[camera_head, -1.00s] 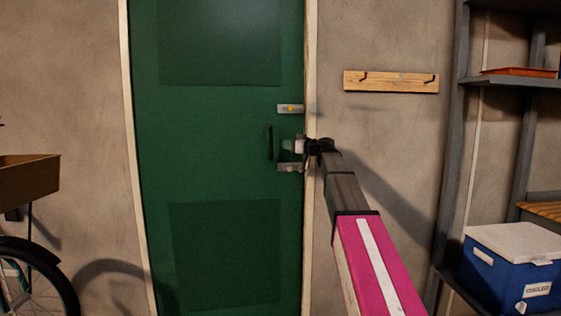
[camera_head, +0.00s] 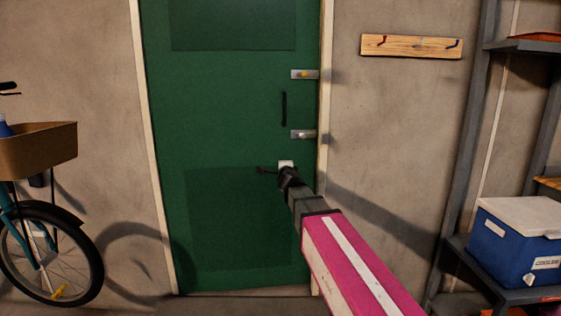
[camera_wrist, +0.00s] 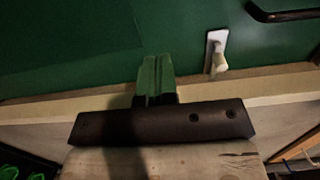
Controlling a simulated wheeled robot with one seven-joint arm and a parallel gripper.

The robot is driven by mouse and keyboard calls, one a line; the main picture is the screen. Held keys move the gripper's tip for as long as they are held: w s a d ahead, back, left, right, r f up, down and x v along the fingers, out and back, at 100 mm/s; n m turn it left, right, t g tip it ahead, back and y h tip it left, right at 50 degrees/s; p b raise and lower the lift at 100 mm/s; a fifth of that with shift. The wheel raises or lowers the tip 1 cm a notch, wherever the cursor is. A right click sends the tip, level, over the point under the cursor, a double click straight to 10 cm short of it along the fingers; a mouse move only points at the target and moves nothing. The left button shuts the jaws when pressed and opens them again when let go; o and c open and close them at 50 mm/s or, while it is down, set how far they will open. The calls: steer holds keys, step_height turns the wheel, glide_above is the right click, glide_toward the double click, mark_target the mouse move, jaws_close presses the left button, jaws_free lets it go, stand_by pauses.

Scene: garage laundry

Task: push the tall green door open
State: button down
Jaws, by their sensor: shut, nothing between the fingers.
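The tall green door (camera_head: 230,130) stands in its pale frame in the head view, with no gap showing at its edges. On its right side are an upper metal latch plate with a yellow knob (camera_head: 305,74), a black upright handle (camera_head: 283,108) and a lower latch plate (camera_head: 303,134). My gripper (camera_head: 286,164) is just below the lower plate, in front of the door. In the wrist view its fingers (camera_wrist: 157,66) are shut and empty, pointing at the door's edge beside the lower latch's pale knob (camera_wrist: 218,62). I cannot tell whether they touch the door.
A wooden hook rail (camera_head: 412,46) is on the wall right of the door. A grey shelf unit with a blue cooler (camera_head: 515,245) stands at the right. A bicycle with a brown basket (camera_head: 40,150) stands at the left. The floor before the door looks clear.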

mark_target(278, 155)
steer(key=w, duration=0.4)
steer(key=w+a, duration=0.1)
steer(key=w, duration=0.8)
steer(key=shift+w+a, duration=0.35)
steer(key=shift+w, duration=0.05)
